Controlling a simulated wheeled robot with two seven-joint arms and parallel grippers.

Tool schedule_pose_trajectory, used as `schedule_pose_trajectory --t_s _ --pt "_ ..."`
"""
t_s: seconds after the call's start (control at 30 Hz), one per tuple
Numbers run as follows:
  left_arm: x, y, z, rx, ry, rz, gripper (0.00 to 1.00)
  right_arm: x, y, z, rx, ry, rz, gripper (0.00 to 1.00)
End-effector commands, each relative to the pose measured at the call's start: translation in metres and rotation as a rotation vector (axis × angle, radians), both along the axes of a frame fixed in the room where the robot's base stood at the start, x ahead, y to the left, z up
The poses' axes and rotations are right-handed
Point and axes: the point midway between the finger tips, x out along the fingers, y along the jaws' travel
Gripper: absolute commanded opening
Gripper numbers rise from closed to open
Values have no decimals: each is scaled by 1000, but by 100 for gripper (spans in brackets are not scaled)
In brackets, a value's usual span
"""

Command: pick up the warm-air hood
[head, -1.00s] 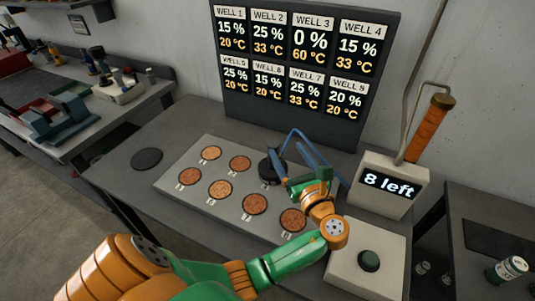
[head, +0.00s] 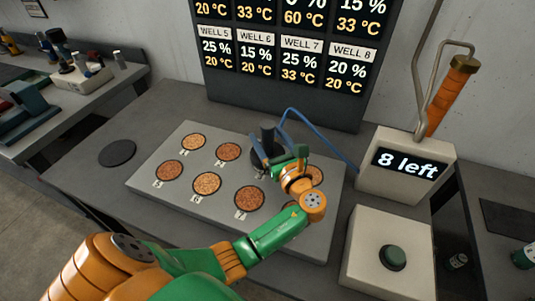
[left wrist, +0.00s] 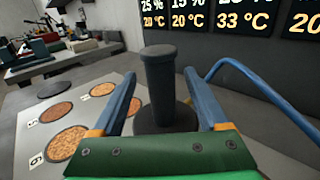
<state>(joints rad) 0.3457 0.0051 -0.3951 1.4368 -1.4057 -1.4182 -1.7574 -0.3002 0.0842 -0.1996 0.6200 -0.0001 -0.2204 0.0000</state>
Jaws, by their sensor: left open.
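The warm-air hood (head: 267,137) is a dark grey piece with an upright round handle on a wider base. It stands upright on the light plate (head: 150,183), over the third place of the back row. My left gripper (head: 279,153) is open at the hood, and its wrist partly hides the base. In the left wrist view, the hood's handle (left wrist: 161,75) stands between the two blue fingers of my left gripper (left wrist: 162,88), with a gap on each side. The base is partly hidden behind the fingers and palm. My right gripper is not in view.
Several wells of orange-brown granules (head: 207,183) lie around the hood. A blue hose (head: 320,137) arches behind it. The readout board (head: 285,105) rises behind the bench. A box reading "8 left" (head: 405,165) and a green button box (head: 385,235) stand to the right.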

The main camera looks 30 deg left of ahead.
Motion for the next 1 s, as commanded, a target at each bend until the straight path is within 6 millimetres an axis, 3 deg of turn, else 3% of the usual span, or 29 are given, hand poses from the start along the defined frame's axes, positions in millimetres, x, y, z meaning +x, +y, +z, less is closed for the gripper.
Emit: schedule_pose_trajectory --t_s 0.2,0.43,0.47,0.73,1.0 --pt "21 32 3 2 -1 2 77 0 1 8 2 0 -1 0" --pt "23 35 1 -1 0 0 77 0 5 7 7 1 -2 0" --pt "23 35 1 -1 0 0 72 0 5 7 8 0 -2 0" --pt "23 34 1 -1 0 0 0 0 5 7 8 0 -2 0" --pt "23 34 1 -1 0 0 0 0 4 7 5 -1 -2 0"
